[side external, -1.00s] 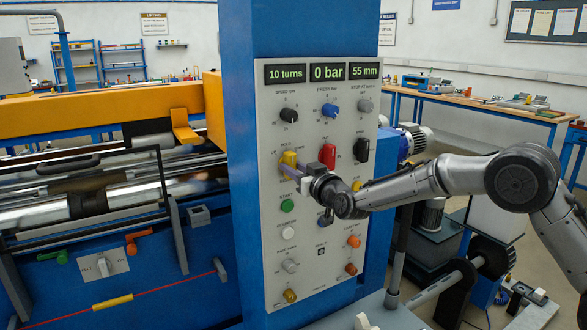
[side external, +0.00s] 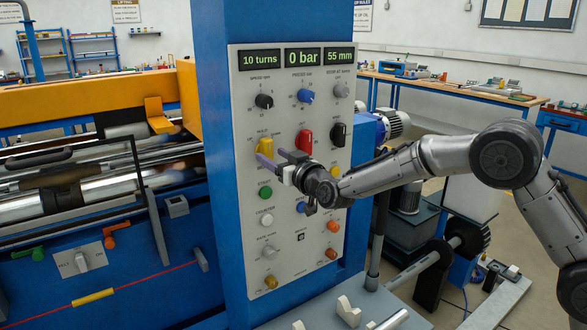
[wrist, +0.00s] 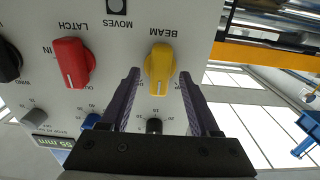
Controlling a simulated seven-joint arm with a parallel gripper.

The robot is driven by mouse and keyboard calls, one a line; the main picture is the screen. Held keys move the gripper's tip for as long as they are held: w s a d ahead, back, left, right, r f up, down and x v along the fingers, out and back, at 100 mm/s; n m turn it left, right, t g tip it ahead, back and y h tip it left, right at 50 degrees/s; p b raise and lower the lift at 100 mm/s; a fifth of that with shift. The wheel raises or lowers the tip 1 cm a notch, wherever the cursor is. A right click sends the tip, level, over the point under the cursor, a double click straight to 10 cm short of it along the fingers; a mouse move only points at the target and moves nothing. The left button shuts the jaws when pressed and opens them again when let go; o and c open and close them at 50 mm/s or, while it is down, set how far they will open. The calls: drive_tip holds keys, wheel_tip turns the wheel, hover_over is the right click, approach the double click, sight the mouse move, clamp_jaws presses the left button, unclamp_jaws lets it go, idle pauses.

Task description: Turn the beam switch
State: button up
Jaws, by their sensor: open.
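The beam switch is a yellow knob (side external: 266,147) on the upper left of the grey control panel, under the displays. In the wrist view it is the yellow knob (wrist: 160,62) beside the upside-down word BEAM. Its white pointer line is toward the bottom of that view. My gripper (side external: 273,158) is open in front of the panel, just below the knob in the side view. In the wrist view the purple fingers of my gripper (wrist: 159,74) are spread, with tips on either side of the yellow knob and gaps visible. I cannot tell how deep the tips reach.
A red latch knob (side external: 304,141) is right of the beam switch, with a black knob (side external: 338,134) beyond it. The green start button (side external: 265,193) is below. The displays (side external: 302,57) read 10 turns, 0 bar and 55 mm.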

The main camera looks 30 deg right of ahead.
drive_tip(key=s, duration=1.1)
drive_tip(key=shift+s, duration=0.4)
drive_tip(key=s+d+r, duration=0.7)
drive_tip(key=s+r, duration=0.3)
drive_tip(key=r, duration=0.3)
drive_tip(key=s+d+f+g, duration=0.1)
drive_tip(key=s+f+g, duration=0.5)
drive_tip(key=s+f, duration=0.4)
drive_tip(key=s+d+f+g, duration=0.2)
drive_tip(key=s+f+g, duration=0.4)
drive_tip(key=s, duration=1.3)
wheel_tip(320, 180, down, 4)
drive_tip(key=shift+f, duration=0.2)
